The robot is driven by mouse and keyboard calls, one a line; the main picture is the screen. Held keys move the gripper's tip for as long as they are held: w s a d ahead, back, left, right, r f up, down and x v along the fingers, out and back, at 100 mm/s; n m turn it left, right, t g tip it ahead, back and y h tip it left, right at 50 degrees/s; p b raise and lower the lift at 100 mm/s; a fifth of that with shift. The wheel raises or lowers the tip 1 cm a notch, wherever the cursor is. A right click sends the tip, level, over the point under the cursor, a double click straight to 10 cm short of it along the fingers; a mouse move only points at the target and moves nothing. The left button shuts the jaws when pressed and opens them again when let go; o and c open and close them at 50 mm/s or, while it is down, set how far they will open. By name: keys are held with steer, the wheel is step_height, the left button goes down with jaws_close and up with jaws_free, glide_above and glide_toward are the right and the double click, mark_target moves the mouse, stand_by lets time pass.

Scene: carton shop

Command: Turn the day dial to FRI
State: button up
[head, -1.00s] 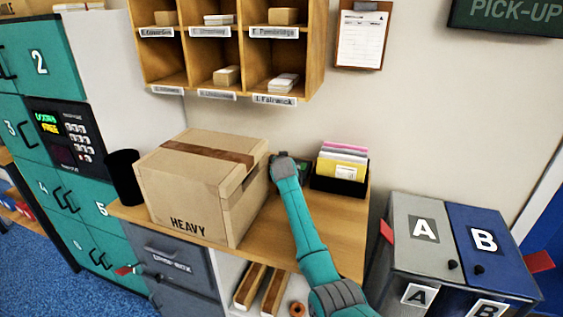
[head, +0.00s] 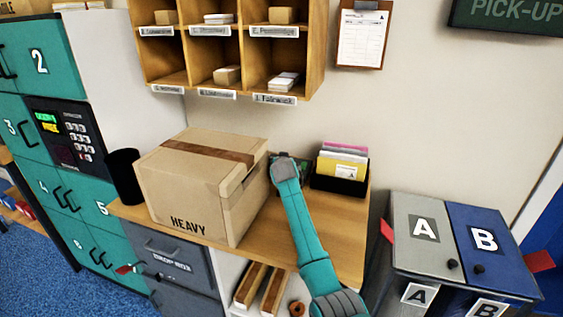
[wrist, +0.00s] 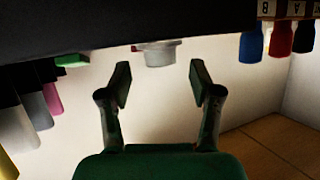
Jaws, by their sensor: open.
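My gripper (wrist: 163,84) is open in the wrist view, its two fingers apart with nothing between the tips. A pale grey round knob (wrist: 160,53) shows just beyond the fingertips, centred on the gap and against a dark body (wrist: 140,25). It may be the day dial; no day letters are readable, so I cannot tell its setting. In the head view the dial cannot be made out, and the gripper is hidden behind my wrist, between the HEAVY carton (head: 200,185) and the file box.
The file box (head: 340,175) of coloured folders stands right of my wrist on the wooden counter (head: 265,235). A black cup (head: 124,176) stands left of the carton. Stamps with blue, red and black handles (wrist: 278,38) show at the wrist view's upper right. Pigeonholes (head: 232,50) hang above.

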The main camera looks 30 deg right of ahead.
steer(key=shift+v, duration=2.65)
steer(key=shift+f, duration=0.1)
